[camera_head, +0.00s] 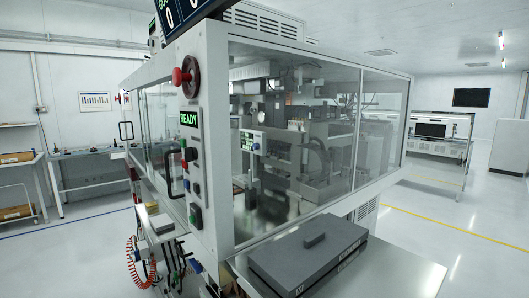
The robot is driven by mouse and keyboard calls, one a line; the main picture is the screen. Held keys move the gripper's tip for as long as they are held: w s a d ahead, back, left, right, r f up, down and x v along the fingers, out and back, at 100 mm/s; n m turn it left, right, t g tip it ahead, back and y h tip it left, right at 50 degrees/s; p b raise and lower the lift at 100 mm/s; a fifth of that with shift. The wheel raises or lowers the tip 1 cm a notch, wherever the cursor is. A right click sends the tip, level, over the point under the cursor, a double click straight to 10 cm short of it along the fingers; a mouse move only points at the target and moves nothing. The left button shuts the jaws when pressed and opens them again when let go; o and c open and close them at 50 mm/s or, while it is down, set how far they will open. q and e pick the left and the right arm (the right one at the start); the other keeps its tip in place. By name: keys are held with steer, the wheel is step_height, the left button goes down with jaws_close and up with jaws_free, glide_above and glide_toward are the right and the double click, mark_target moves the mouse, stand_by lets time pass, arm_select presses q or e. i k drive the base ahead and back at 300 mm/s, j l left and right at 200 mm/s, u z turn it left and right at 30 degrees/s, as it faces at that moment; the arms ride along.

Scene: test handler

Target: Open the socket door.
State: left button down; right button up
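A large white test handler (215,130) with clear window panels fills the middle of the head view. A black bar handle (168,172) is on its left face, near the front corner. A second black handle (126,131) is farther along that face. The panels around them look closed. Which panel is the socket door I cannot tell; no label for it is readable. Machinery (300,140) shows dimly behind the large front window. Neither of my grippers shows in this view.
A grey case (310,255) lies on a metal shelf (405,270) at the front. An orange coiled line (140,265) hangs low left. Open floor (80,255) lies left.

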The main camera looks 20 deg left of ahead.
mark_target(158, 144)
steer(key=u, duration=1.3)
